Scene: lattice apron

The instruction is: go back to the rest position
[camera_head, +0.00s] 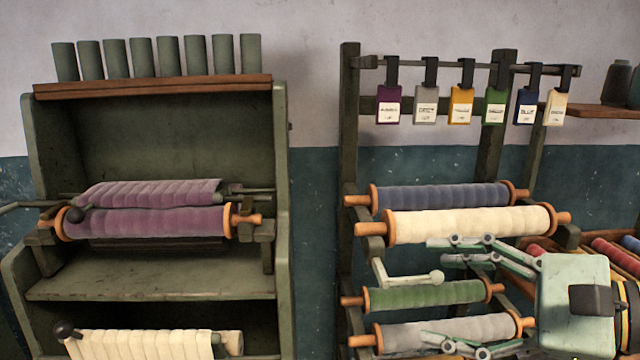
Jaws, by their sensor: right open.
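My right gripper (432,297) reaches in from the right edge at the lower right. Its pale green fingers are spread wide and nothing is seen between them in its grasp. One finger shows just below the cream roll (470,224), the other over the grey roll (440,333). The green roll (425,295) shows between the fingers; I cannot tell how far the fingers are from the rolls. My left gripper is not in view.
A rack (349,130) holds the rolls, a blue roll (440,196) and several hanging colour tags (425,105). At left, a green cabinet (150,288) holds purple rolls (150,222) and a cream cloth roll (140,344). Red rolls (615,255) lie at right, near my gripper.

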